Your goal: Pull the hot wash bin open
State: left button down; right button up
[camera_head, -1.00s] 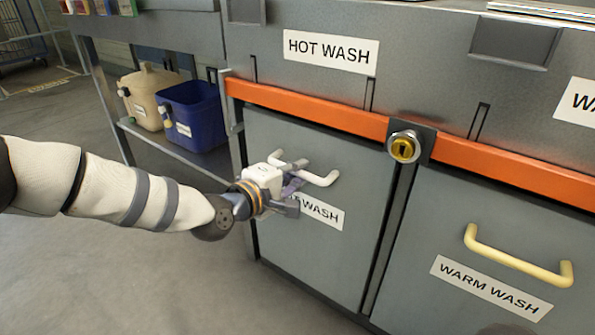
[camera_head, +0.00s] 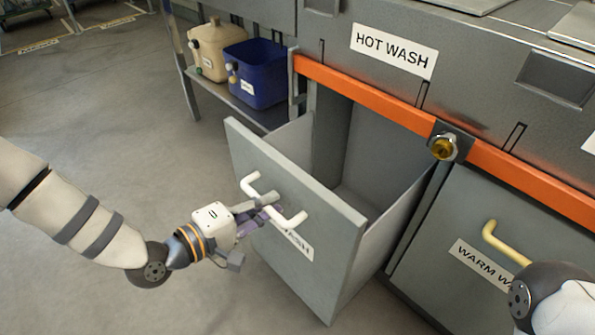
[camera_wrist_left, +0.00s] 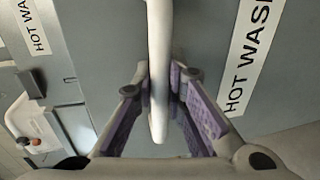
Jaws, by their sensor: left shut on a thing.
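The hot wash bin (camera_head: 334,262) is a grey drawer-like bin, pulled well out of the cabinet, with its empty inside showing. Its white bar handle (camera_head: 293,220) is on the front panel. My left gripper (camera_head: 268,213) is shut on the handle, with the purple finger pads on both sides of the bar. In the left wrist view the handle (camera_wrist_left: 158,60) runs between the fingers (camera_wrist_left: 160,105). The gripper partly hides the bin's label (camera_head: 297,244). My right arm shows at the lower right; its gripper is not in view.
An orange rail (camera_head: 365,98) with a brass lock (camera_head: 443,148) runs above the bins. The warm wash bin (camera_head: 440,218) is closed at right. A blue tub (camera_head: 255,75) and a beige container (camera_head: 217,48) stand on a shelf at left. The floor (camera_head: 110,110) in front is clear.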

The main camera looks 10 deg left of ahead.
pick_arm(q)
jog(key=f+p+v, duration=0.1)
jog(key=v, duration=0.5)
jog(key=shift+s+a, duration=0.35)
jog(key=shift+s, duration=0.05)
jog(key=c, duration=1.6)
grip_release()
jog(key=shift+f, duration=0.1)
jog(key=v, duration=1.2)
